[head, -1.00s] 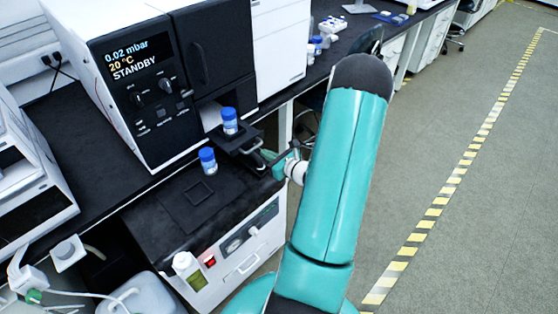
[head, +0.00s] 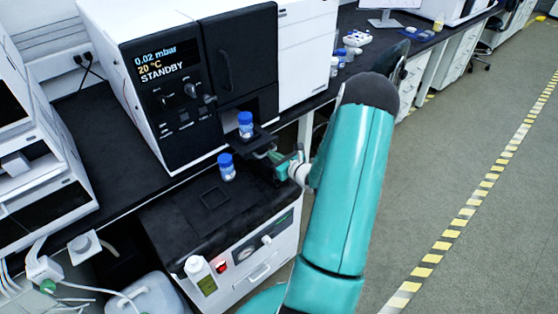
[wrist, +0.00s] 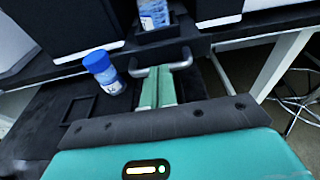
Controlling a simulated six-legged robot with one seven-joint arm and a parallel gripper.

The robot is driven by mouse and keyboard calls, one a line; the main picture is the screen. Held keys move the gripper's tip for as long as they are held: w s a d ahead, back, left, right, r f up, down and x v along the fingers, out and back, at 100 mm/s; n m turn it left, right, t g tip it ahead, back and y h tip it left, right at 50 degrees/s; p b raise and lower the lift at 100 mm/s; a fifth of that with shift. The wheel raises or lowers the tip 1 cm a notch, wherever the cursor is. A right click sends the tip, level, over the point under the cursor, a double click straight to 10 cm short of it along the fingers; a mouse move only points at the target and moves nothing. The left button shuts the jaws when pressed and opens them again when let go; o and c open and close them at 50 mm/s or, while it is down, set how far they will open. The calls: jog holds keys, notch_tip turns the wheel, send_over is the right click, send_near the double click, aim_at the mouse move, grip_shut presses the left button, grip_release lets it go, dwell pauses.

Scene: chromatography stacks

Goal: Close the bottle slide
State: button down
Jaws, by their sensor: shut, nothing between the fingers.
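The bottle slide (head: 262,145) is a small black tray sticking out of the opening in the black-fronted instrument (head: 165,100). A blue-capped bottle (head: 245,124) stands upright on it. In the wrist view the slide (wrist: 158,36) is ahead, its metal handle (wrist: 183,65) across its front and the bottle's lower part (wrist: 153,12) at the top edge. My gripper (wrist: 158,70) is shut and empty, its teal fingertips at the middle of the handle. I cannot tell whether they touch. In the head view my gripper (head: 278,160) is at the slide's front, partly hidden by my arm.
A second blue-capped bottle (head: 226,167) stands on the black top of the low cabinet (head: 240,252), beside a square outline, left of my gripper. A pale bottle (head: 200,275) is at the cabinet's front. Open floor (head: 460,130) lies to the right.

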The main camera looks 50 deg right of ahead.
aim_at(253, 138)
jog(key=x, duration=0.4)
jog(key=r+x, duration=0.1)
jog(key=x, duration=0.2)
jog(key=r+x, duration=0.1)
jog(key=x, duration=0.3)
jog(key=shift+w+d, duration=0.15)
jog(key=shift+w, duration=0.4)
jog(key=shift+w+r, duration=0.25)
jog(key=shift+w, duration=0.05)
jog(key=shift+w, duration=0.1)
